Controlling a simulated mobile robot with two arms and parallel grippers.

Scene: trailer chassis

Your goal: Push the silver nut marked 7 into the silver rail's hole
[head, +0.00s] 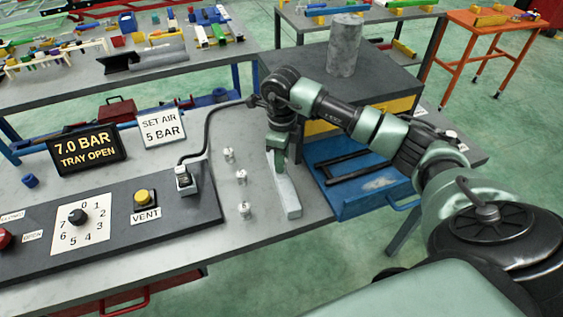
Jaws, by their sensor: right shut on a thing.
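The silver rail (287,196) is a pale bar lying on the grey bench, left of the blue tray. My right gripper (279,165) points down at the rail's far end and is shut. What it grips is hidden by the fingers; it looks to be the silver nut, but no mark shows. The rail's hole is also hidden there. Three small silver nuts stand in a row left of the rail: a far one (229,155), a middle one (241,177) and a near one (244,210). Their numbers are too small to read. My left gripper is out of view.
A dark control panel (110,228) with a dial (76,216) and a yellow VENT button (144,197) lies left. A black cable rises from its connector (184,178). Signs read "7.0 BAR TRAY OPEN" (87,148) and "SET AIR 5 BAR" (161,128). A blue tray (350,205) is right.

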